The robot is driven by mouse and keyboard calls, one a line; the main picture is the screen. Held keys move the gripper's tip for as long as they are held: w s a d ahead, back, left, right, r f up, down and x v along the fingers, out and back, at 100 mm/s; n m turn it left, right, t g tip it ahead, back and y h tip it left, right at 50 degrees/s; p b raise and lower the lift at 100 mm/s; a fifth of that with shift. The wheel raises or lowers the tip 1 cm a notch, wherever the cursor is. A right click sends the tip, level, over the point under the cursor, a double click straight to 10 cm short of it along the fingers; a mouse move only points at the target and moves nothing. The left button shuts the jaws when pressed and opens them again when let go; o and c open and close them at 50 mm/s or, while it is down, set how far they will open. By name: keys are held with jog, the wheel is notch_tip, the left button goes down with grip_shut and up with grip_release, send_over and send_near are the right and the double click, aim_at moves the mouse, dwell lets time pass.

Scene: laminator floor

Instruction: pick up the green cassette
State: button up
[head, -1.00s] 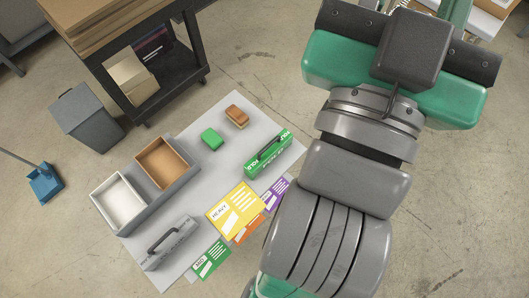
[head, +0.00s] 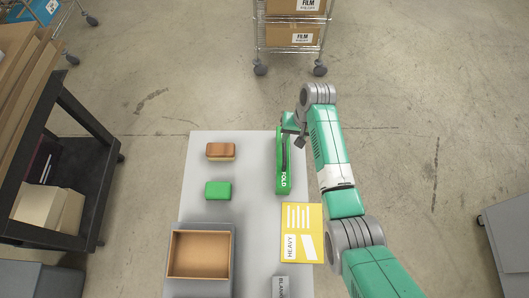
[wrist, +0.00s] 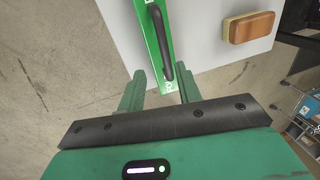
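The green cassette (head: 283,165) is a long narrow green box marked FOLD with a black handle along its top. It lies near the right edge of the grey table in the head view. In the wrist view the green cassette (wrist: 148,30) runs down the middle, its near end just ahead of the fingers. My gripper (head: 298,128) is at the cassette's far end, partly hidden by its own wrist.
On the table (head: 255,210) are a green block (head: 217,190), a brown-topped block (head: 221,151), an open box with a tan inside (head: 200,254), a yellow HEAVY card (head: 301,232) and a partly seen grey BLANK item (head: 280,286). A wire cart (head: 290,48) stands beyond.

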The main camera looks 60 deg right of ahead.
aim_at(285, 147)
notch_tip(285, 147, down, 2)
jog(key=shift+w+a+f, duration=0.1)
jog(key=shift+w, duration=0.05)
jog(key=f, duration=0.1)
jog(key=w+f, duration=0.1)
jog(key=f, duration=0.1)
jog(key=a+f, duration=0.1)
jog(key=f, duration=0.1)
jog(key=shift+w+b, duration=0.3)
jog(key=shift+b, duration=0.1)
jog(key=shift+a+r, duration=0.1)
jog(key=shift+c, duration=0.4)
grip_shut()
dwell(0.4)
